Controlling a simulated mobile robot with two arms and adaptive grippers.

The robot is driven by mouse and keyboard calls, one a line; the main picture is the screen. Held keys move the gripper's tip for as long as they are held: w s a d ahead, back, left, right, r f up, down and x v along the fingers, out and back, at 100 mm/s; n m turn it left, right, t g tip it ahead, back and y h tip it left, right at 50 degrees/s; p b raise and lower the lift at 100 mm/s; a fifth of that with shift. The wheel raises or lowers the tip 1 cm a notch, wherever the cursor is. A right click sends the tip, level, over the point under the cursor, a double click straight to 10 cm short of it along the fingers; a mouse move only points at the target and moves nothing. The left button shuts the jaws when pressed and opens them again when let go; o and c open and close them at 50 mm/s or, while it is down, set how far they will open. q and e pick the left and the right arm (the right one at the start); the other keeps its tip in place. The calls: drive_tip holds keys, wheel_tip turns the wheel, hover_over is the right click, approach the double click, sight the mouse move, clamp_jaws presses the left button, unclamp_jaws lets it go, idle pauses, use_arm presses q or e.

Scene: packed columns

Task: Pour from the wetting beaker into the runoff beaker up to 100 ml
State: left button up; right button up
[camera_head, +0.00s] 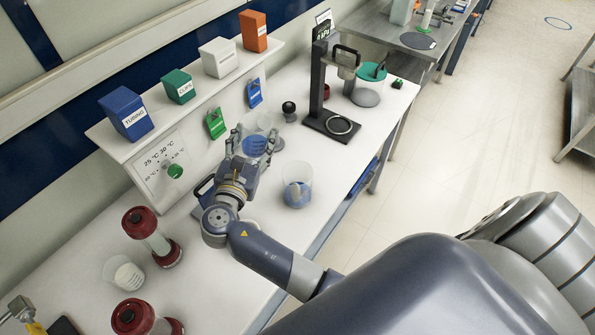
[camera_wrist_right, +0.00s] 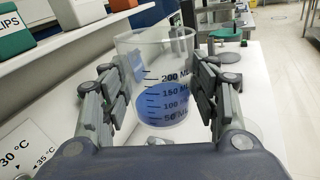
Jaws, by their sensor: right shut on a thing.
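My right gripper (camera_head: 250,142) is shut around a clear graduated beaker (camera_head: 257,127) holding blue liquid. The wrist view shows this beaker (camera_wrist_right: 155,65) upright between the fingers (camera_wrist_right: 158,105), with its liquid surface near the 150 ml mark. A second clear beaker (camera_head: 297,186) with some blue in its lower part stands on the bench to the right of the gripper, apart from it. No label shows which is the wetting beaker and which the runoff beaker. The second beaker's marks are too small to read. My left gripper is out of view.
The white bench (camera_head: 245,280) has free room around the second beaker. A black stand (camera_head: 318,85) is behind, with a teal-topped vessel (camera_head: 369,85) beyond. Red-capped columns (camera_head: 150,237) and a small beaker (camera_head: 126,273) stand left. A shelf (camera_head: 190,98) with boxes runs along the wall.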

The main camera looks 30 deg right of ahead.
sight(249, 131)
drive_tip(key=shift+r, duration=2.2)
drive_tip(key=shift+n, duration=0.9)
